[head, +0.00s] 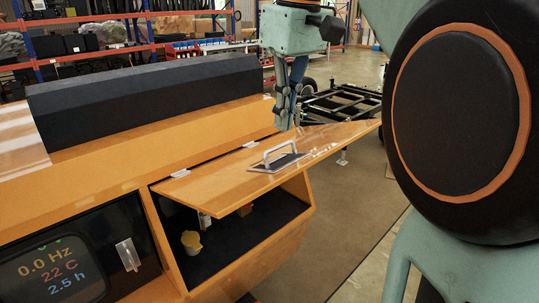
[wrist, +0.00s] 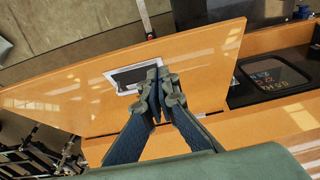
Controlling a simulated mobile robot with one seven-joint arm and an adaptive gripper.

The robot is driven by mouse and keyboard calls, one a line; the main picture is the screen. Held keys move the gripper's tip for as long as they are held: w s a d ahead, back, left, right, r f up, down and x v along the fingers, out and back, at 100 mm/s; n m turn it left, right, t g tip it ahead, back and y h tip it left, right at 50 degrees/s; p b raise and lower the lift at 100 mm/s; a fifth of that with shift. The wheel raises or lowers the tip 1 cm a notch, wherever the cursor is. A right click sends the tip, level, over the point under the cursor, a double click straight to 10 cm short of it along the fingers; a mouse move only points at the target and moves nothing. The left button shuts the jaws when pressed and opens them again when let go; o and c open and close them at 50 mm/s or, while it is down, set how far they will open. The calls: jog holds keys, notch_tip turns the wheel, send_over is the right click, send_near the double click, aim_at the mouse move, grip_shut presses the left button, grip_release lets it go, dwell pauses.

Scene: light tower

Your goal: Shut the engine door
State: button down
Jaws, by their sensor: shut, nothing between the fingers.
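The engine door (head: 235,180) is an orange panel hinged along its upper edge. It stands raised and roughly level over an open compartment in the head view, and it fills much of the wrist view (wrist: 70,95). A metal handle (head: 281,154) on a dark plate sits on its outer face. My gripper (head: 283,125) is shut and empty, pointing down over the door near its hinge side. In the wrist view my gripper (wrist: 155,72) overlaps the handle plate (wrist: 130,77); I cannot tell whether it touches the door.
The open compartment (head: 235,240) holds a yellow-capped part (head: 191,242). A display (head: 55,272) with coloured readings is at the lower left. A dark block (head: 150,95) lies along the orange housing's top. A black frame cart (head: 345,100) stands behind; floor to the right is clear.

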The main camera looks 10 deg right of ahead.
send_over(284, 175)
jog(key=f, duration=0.3)
jog(key=w+f, duration=0.1)
jog(key=f, duration=0.1)
jog(key=shift+a+f, duration=0.1)
jog(key=shift+a, duration=0.2)
jog(key=shift+s+d+f+b, duration=0.1)
jog(key=shift+s+d+f, duration=0.1)
jog(key=shift+f, duration=0.4)
jog(key=shift+s+d+f+b, duration=0.1)
jog(key=shift+s+f, duration=0.1)
jog(key=shift+f, duration=0.35)
jog(key=shift+s+d+f+b, duration=0.1)
jog(key=shift+s+f, duration=0.1)
jog(key=shift+f, duration=0.4)
jog(key=shift+f, duration=0.1)
